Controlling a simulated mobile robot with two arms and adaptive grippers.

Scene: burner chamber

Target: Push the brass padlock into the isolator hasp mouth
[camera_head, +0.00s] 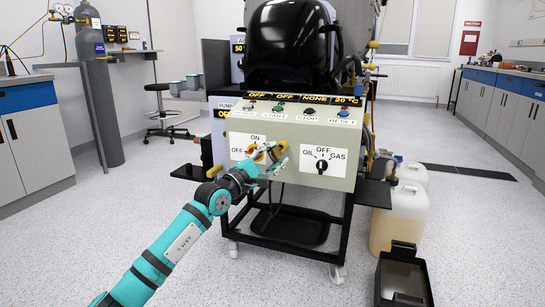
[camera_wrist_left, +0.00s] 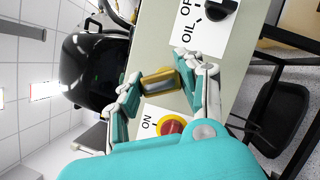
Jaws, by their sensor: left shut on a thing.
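The brass padlock (camera_wrist_left: 160,83) is a small gold block with a greyish face, seen between my left fingers in the left wrist view. My left gripper (camera_head: 276,157) is shut on it, close in front of the pale control panel (camera_head: 300,127). The red and yellow isolator switch (camera_wrist_left: 172,126), beside an ON label, is just below the padlock in the wrist view. In the head view the isolator (camera_head: 254,152) is just left of my fingertips, partly covered. I cannot make out the hasp mouth or whether the padlock touches it. My right gripper is in neither view.
An OIL/OFF/GAS selector knob (camera_head: 322,164) is right of my left gripper. A row of buttons (camera_head: 294,110) runs above it. The black burner vessel (camera_head: 292,42) stands behind. Plastic canisters (camera_head: 398,215) and an open black bin (camera_head: 404,275) stand on the floor at right.

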